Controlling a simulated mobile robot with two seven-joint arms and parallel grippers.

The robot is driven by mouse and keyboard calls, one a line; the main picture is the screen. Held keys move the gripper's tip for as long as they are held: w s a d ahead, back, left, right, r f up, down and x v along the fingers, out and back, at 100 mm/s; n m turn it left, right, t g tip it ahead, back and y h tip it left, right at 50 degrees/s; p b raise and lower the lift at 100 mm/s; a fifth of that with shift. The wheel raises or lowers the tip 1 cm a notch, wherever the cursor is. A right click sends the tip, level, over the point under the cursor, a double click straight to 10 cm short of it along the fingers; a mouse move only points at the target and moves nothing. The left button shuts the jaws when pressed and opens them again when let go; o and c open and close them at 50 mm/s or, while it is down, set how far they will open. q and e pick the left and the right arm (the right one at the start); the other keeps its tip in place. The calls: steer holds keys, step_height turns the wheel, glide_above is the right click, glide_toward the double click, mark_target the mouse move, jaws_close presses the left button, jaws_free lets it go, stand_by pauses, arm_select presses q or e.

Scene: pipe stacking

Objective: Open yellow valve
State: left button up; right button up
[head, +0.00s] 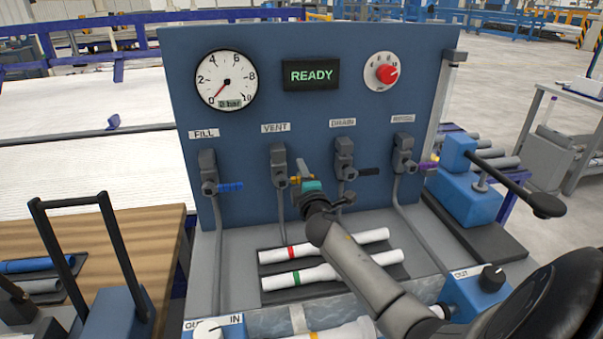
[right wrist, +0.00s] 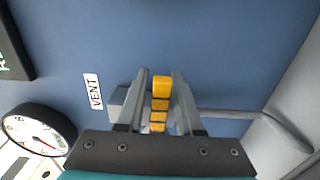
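The yellow valve is the one under the VENT label on the blue panel. Its body (head: 279,166) is dark grey, and a small part of its yellow handle (head: 294,181) shows beside my right gripper (head: 301,176). In the right wrist view the ridged yellow handle (right wrist: 161,90) lies between the two grey fingers of the right gripper (right wrist: 161,82). The fingers stand close on either side of it. Whether both touch it is not clear. My left gripper is not in view.
Blue-handled FILL valve (head: 208,172) is left of VENT; DRAIN valve (head: 344,158) and a purple-handled valve (head: 403,153) are right. A gauge (head: 226,80) reads near zero, beside a READY display (head: 311,75) and red knob (head: 387,73). Two pipes (head: 345,241) lie below my arm.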

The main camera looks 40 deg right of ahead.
jaws_close()
stand_by(1.1)
